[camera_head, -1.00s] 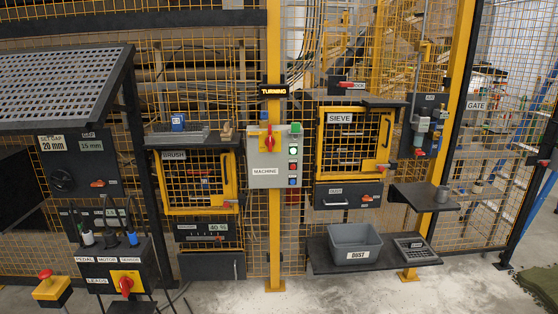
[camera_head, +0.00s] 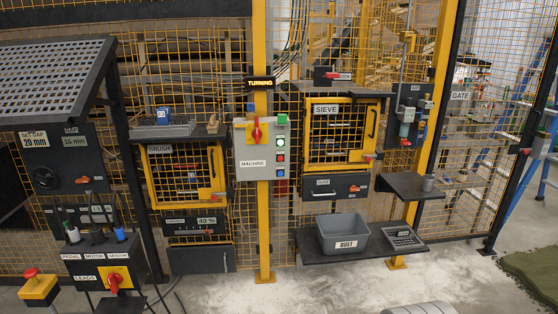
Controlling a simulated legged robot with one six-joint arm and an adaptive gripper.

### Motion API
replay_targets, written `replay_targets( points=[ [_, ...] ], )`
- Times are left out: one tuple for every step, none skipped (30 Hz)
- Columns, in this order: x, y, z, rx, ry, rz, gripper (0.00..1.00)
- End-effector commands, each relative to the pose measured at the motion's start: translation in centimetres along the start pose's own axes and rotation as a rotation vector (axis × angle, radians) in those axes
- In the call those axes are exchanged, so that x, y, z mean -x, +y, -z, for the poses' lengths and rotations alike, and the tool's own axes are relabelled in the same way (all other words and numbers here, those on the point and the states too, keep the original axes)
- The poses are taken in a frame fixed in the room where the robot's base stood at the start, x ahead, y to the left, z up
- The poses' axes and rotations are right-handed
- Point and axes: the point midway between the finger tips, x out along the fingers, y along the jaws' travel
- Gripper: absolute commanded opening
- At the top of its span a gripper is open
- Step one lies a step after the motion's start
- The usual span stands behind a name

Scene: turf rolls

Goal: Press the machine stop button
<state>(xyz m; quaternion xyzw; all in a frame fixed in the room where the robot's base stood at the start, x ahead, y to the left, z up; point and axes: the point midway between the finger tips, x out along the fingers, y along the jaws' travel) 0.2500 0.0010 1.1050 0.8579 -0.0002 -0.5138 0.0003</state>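The grey machine control box (camera_head: 243,160), labelled MACHINE, hangs on the yellow post in the middle of the view. A red rotary switch (camera_head: 257,131) on a yellow plate sits at its upper left. A column of small buttons runs down its right side, with a green one (camera_head: 281,143), a red one (camera_head: 280,157) and a blue one (camera_head: 280,172) low down. Their lettering is too small to read. My gripper is not in view, and nothing covers the box front.
A red mushroom button (camera_head: 31,272) on a yellow box stands at lower left. The LEADS box (camera_head: 90,268) carries another red switch. A DUST bin (camera_head: 343,232) sits on a low shelf. Turf (camera_head: 530,272) lies at lower right. Concrete floor is clear before the box.

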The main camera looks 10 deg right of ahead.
Motion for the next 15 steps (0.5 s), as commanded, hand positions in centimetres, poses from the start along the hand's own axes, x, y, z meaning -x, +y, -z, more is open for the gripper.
replay_targets(
  points=[
    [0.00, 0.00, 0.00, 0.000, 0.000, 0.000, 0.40],
    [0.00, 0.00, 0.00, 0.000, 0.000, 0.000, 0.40],
    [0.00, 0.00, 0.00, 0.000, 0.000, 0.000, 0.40],
    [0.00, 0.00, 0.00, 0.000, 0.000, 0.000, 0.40],
    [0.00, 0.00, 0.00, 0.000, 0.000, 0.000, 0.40],
    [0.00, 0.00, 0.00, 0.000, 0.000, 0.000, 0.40],
    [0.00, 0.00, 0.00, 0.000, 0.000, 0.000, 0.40],
    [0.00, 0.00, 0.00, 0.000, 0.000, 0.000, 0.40],
    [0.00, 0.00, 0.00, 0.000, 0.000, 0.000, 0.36],
    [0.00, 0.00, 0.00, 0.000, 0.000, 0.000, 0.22],
    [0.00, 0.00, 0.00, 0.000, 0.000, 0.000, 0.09],
    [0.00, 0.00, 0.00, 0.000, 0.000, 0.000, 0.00],
    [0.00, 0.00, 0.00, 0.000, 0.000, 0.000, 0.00],
    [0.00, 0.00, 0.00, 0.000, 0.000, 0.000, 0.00],
    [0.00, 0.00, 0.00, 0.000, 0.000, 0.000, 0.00]
  ],
)
